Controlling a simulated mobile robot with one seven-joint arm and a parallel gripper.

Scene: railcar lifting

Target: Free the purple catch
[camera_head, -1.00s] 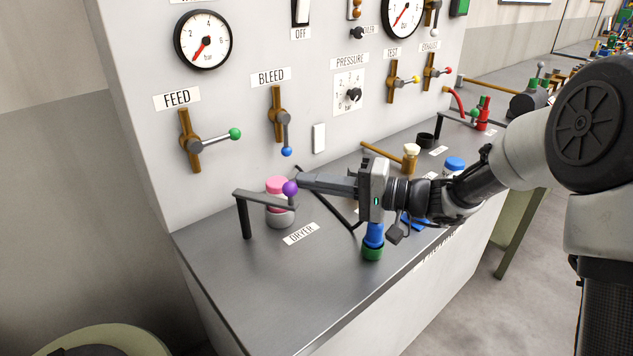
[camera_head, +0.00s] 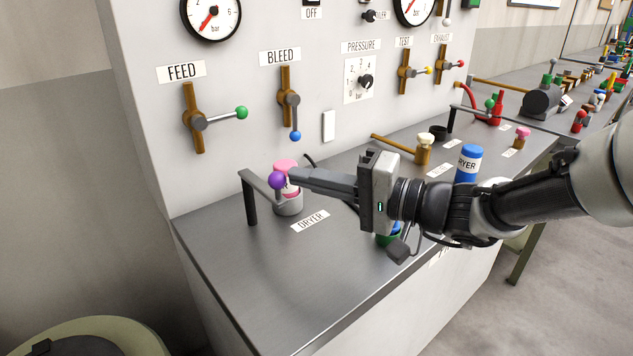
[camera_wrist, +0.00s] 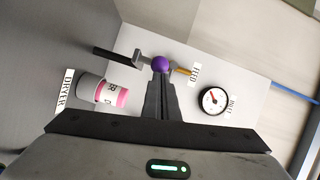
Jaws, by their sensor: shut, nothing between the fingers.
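The purple catch is a round purple knob (camera_head: 277,180) on the end of a dark grey bar (camera_head: 256,181) that runs to a post (camera_head: 249,205) on the bench. Below and behind the knob, a pink-topped canister (camera_head: 287,171) stands in a grey cup (camera_head: 288,204) at the DRYER label. My gripper (camera_head: 290,175) is shut and empty, with its fingertips right at the knob's right side. In the wrist view the purple knob (camera_wrist: 161,64) is at the tips of my gripper (camera_wrist: 160,76). I cannot tell whether they touch. The canister (camera_wrist: 117,96) shows left of the fingers there.
The panel behind carries the FEED lever (camera_head: 220,117) with a green knob and the BLEED lever (camera_head: 292,115) with a blue knob. A blue-topped canister (camera_head: 467,163) stands right, beyond my wrist. The bench front (camera_head: 270,280) is clear.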

